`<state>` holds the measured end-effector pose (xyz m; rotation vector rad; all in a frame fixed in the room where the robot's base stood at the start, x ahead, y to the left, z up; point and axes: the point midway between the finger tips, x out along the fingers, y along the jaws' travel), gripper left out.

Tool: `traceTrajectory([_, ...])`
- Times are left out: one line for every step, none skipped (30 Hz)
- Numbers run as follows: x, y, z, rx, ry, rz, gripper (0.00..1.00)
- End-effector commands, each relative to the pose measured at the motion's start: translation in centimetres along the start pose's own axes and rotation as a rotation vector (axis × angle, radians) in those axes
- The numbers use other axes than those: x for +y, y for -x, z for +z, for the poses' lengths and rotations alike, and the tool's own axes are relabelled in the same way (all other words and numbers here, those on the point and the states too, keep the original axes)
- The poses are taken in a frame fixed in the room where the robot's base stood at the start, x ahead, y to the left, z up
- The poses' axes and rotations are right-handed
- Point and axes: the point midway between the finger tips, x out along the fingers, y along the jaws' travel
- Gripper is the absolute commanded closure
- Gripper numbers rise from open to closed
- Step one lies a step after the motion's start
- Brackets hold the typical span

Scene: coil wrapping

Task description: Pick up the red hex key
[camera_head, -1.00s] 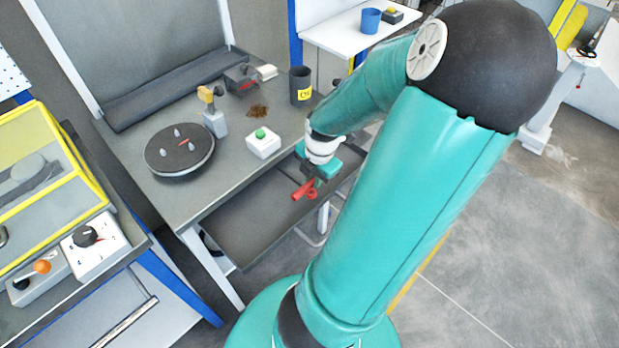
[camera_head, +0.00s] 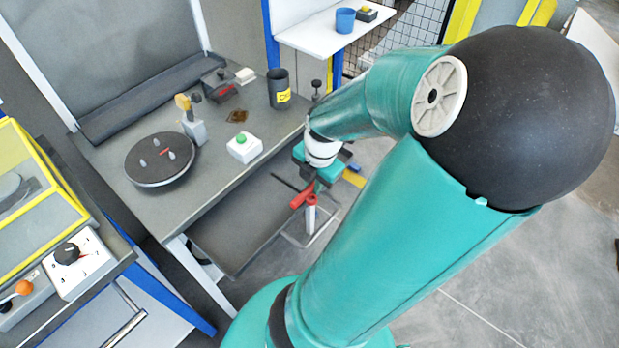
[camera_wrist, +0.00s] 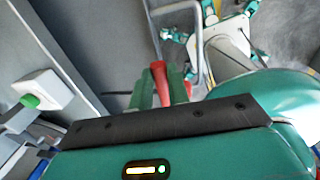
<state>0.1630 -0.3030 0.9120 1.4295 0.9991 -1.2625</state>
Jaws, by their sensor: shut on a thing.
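The red hex key (camera_head: 302,197) has a red handle and a thin dark shaft that points up and left in the head view. My gripper (camera_head: 314,182) is shut on it near the right end of the open drawer (camera_head: 235,235), with the key apparently above the drawer's edge. The exact height of the key above the drawer is hard to tell.
The grey worktop (camera_head: 215,185) carries a turntable (camera_head: 160,170), a white box with a green button (camera_head: 244,147) and a dark cup (camera_head: 279,90). A yellow-framed case (camera_head: 40,200) and a control box (camera_head: 80,262) are at left. Open floor (camera_head: 520,270) lies at right.

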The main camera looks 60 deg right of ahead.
Motion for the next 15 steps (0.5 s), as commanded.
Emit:
traceTrajectory([-0.3, 0.2, -0.1, 0.004, -0.001, 0.004, 1.00])
traceTrajectory([-0.4, 0.3, -0.1, 0.003, -0.001, 0.005, 1.00])
traceTrajectory([-0.7, 0.5, 0.0, 0.000, -0.002, 0.006, 1.00])
traceTrajectory([-0.8, 0.6, 0.0, -0.003, -0.002, 0.008, 1.00])
traceTrajectory([-1.0, 0.8, 0.1, -0.007, -0.002, 0.009, 1.00])
traceTrajectory([-1.2, 1.1, 0.2, -0.016, -0.003, 0.012, 1.00])
traceTrajectory([-1.3, 1.1, 0.0, -0.008, 0.000, 0.011, 1.00])
traceTrajectory([-1.3, 1.1, -0.1, -0.002, 0.004, 0.010, 1.00])
traceTrajectory([-1.4, 1.2, -0.3, 0.004, 0.007, 0.009, 1.00])
traceTrajectory([-1.5, 1.3, -0.3, 0.008, 0.007, 0.008, 1.00])
traceTrajectory([-1.6, 1.4, -0.4, 0.010, 0.010, 0.007, 1.00])
traceTrajectory([-1.8, 1.4, -0.5, 0.013, 0.012, 0.007, 1.00])
traceTrajectory([-1.9, 1.5, -0.5, 0.015, 0.012, 0.006, 1.00])
traceTrajectory([-2.0, 1.6, -0.5, 0.015, 0.013, 0.006, 1.00])
traceTrajectory([-2.2, 1.7, -0.6, 0.015, 0.013, 0.005, 1.00])
